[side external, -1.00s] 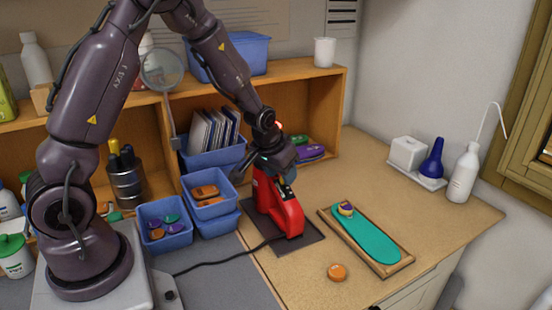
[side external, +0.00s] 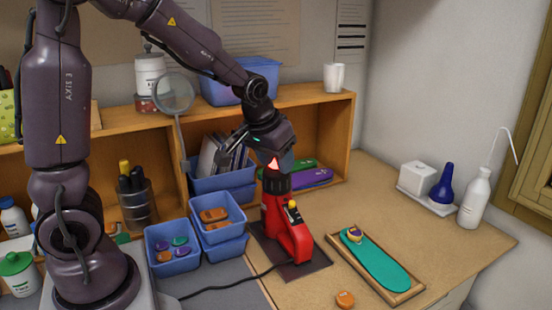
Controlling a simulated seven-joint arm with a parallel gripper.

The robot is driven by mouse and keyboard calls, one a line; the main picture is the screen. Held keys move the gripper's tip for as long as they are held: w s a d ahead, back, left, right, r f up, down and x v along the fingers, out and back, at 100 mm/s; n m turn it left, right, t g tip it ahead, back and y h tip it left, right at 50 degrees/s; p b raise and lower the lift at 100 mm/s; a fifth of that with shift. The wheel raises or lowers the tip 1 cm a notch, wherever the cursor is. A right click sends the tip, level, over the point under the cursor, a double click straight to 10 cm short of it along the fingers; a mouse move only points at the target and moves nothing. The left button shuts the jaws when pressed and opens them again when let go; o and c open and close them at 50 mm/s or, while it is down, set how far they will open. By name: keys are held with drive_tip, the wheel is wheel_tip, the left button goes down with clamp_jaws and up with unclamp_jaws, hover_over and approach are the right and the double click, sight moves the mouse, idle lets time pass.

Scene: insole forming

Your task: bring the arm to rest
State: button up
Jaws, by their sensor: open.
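My gripper (side external: 232,155) is raised above and to the left of the red heat tool (side external: 283,225), in front of the shelf and the blue bin of folders. Its fingers point down to the left, apart and empty. The red tool stands upright on a dark mat (side external: 306,261), with a black top and a small red glow above it. A teal insole (side external: 375,262) lies on a wooden board (side external: 413,291) to the right, with a small purple and orange piece (side external: 353,234) at its far end.
An orange disc (side external: 345,299) lies near the front edge. Blue bins (side external: 172,262) with small pieces stand left of the tool. A black cable (side external: 235,289) runs across the bench. A magnifier (side external: 173,93) stands behind my arm. A white bottle (side external: 474,200) stands at the right.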

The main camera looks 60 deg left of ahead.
drive_tip(key=s+d+r+m+h, duration=0.1)
drive_tip(key=s+d+r, duration=0.3)
drive_tip(key=s, duration=0.4)
drive_tip(key=s+d+r+m+t, duration=0.1)
drive_tip(key=s+d+r+m, duration=0.2)
drive_tip(key=s+d+r, duration=0.2)
drive_tip(key=s+d, duration=0.1)
drive_tip(key=s, duration=0.2)
drive_tip(key=shift+s+r+h, duration=0.15)
drive_tip(key=shift+h, duration=0.25)
